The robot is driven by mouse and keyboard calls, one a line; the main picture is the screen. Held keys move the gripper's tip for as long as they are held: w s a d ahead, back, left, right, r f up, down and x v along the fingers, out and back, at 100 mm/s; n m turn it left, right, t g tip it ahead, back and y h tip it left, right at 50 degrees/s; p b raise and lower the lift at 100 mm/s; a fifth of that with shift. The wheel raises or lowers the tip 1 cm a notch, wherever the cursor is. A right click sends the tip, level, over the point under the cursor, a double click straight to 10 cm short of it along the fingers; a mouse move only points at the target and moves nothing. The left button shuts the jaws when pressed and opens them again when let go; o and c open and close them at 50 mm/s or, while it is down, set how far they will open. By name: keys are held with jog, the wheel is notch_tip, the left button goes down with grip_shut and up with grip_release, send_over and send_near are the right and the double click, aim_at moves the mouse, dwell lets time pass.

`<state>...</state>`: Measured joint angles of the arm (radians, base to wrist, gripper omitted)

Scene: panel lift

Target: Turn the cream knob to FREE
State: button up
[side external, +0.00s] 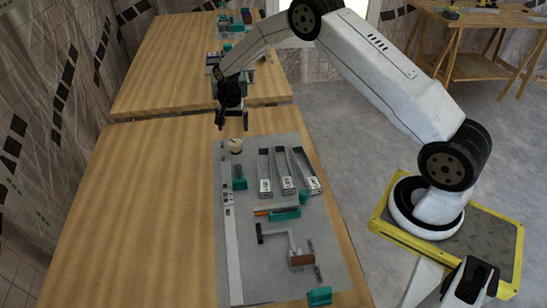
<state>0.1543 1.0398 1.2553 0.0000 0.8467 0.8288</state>
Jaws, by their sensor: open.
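The cream knob (236,148) stands near the far left corner of the grey panel (290,245), which lies on the wooden table. It is small here, and I cannot read its setting or any FREE mark. My gripper (233,126) points down above the knob, with its two fingers apart and nothing between them. The fingertips appear a little higher than the knob and not touching it.
Several metal channels (284,170) lie right of the knob. A teal block (239,183) sits nearer. A crank-like handle (280,233) and another teal block (319,296) are toward the near end. The table's left side (140,220) is clear.

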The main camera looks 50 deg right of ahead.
aim_at(235, 143)
jog(key=shift+f, duration=0.15)
jog(key=shift+f, duration=3.75)
jog(key=c, duration=1.3)
jog(key=shift+o, duration=0.2)
